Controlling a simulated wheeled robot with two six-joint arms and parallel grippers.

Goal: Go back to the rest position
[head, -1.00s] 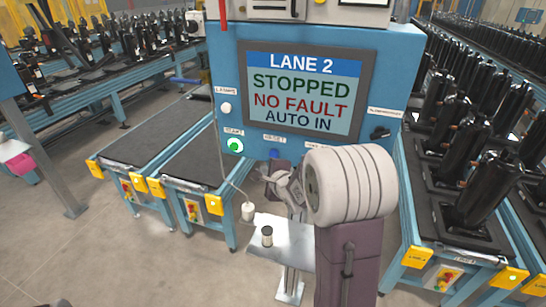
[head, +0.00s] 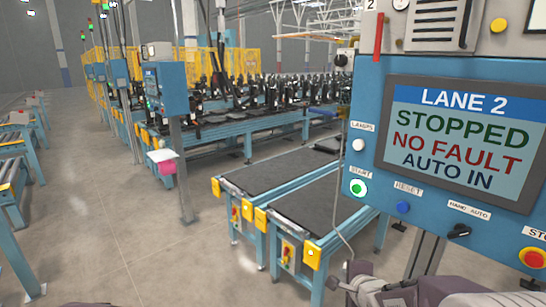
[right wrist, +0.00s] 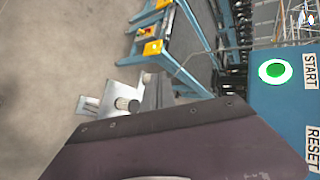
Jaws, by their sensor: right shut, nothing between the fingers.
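My right gripper (head: 352,288) shows at the bottom of the head view, below the blue control panel (head: 362,92). It is shut and empty, and apart from the panel. My right arm runs out of the picture at the lower right. The panel's screen (head: 462,140) reads LANE 2, STOPPED, NO FAULT, AUTO IN. The START button (head: 358,188) glows green; it also shows in the right wrist view (right wrist: 274,71). The blue RESET button (head: 403,208) is beside it. My left gripper is not in view.
A post with a smaller blue panel (head: 166,90) stands further left.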

